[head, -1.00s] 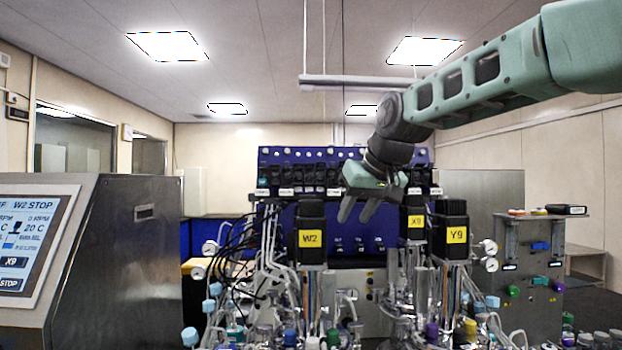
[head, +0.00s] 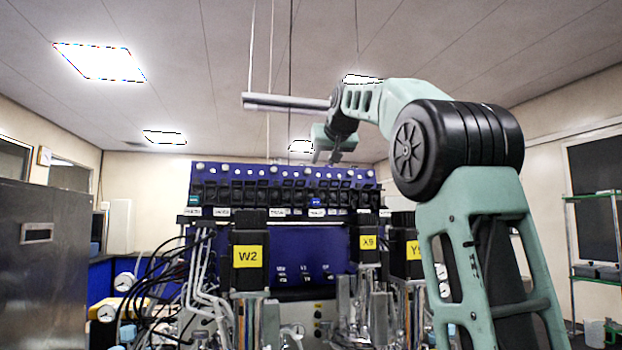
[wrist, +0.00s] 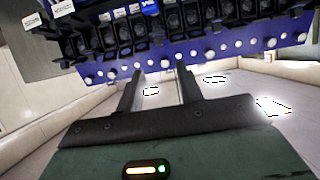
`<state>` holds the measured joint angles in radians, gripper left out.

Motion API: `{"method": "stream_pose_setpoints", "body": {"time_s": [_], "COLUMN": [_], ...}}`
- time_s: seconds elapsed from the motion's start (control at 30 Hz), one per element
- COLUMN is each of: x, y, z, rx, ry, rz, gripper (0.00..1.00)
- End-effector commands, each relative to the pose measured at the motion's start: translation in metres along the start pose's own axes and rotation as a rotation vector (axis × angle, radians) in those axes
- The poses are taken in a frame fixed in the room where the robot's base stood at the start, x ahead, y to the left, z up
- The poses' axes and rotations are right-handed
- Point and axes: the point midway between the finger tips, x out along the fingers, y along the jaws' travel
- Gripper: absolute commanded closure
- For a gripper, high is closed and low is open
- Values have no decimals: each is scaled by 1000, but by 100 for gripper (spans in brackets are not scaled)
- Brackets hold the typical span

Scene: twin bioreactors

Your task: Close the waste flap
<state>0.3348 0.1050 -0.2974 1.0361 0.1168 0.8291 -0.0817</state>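I cannot pick out the waste flap in either view. My gripper (head: 327,158) is raised above the right part of the blue pump rack (head: 262,172) in the head view, with its fingers pointing down. In the wrist view my gripper (wrist: 160,86) has two dark fingers spread apart with nothing between them. The rack's top edge, with white knobs and black pump heads, lies beyond the fingertips there.
Black motor heads labelled W2 (head: 249,272), X9 (head: 367,243) and Y9 (head: 406,262) stand before the rack among tubes and cables. A steel cabinet (head: 38,270) is at left. A green shelf (head: 594,235) stands at right.

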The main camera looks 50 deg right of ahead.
Motion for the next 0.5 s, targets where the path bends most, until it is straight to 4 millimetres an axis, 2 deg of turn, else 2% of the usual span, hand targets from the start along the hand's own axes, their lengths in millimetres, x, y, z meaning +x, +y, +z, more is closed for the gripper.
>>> {"method": "stream_pose_setpoints", "body": {"time_s": [0.3, 0.5], "x": [68, 101], "y": [0, 0], "z": [-2, -2], "rx": [0, -1], "ry": [-4, -3], "rz": [1, 1], "gripper": [64, 64]}}
